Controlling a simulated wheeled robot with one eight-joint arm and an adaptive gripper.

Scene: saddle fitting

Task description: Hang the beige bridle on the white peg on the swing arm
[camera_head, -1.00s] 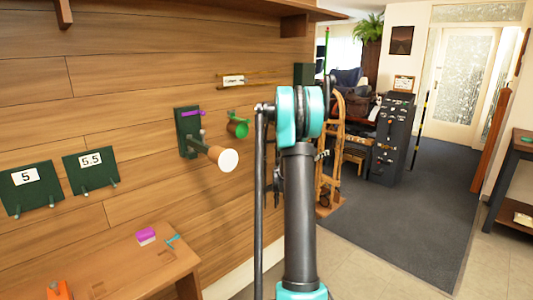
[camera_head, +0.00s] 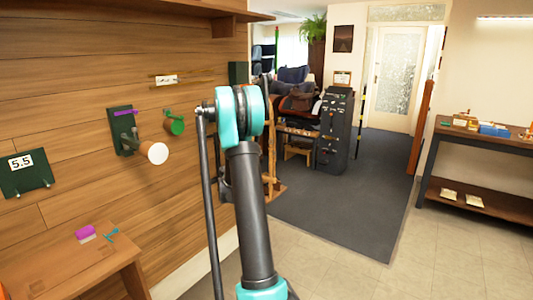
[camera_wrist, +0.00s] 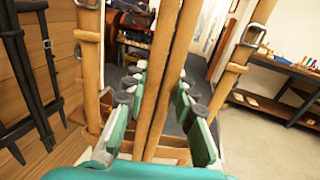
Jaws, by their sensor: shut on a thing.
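The beige bridle shows in the wrist view as tan straps (camera_wrist: 166,50) running up between my fingers, with buckled straps to the left and right. My gripper (camera_wrist: 160,82) has green fingers with grey joints and is shut on these straps. In the head view my arm hides the gripper and most of the bridle. A thick peg with a white round end (camera_head: 153,152) sticks out from a dark green wall plate (camera_head: 122,133) left of my arm. I cannot tell whether this is the swing arm's peg.
A green-ended peg (camera_head: 174,124) and a purple piece (camera_head: 124,112) are near the white end. A wooden bench (camera_head: 70,268) stands below. Dark straps (camera_wrist: 30,75) hang at the wrist view's left. A table (camera_head: 490,145) stands right. Open floor (camera_head: 420,250) lies between.

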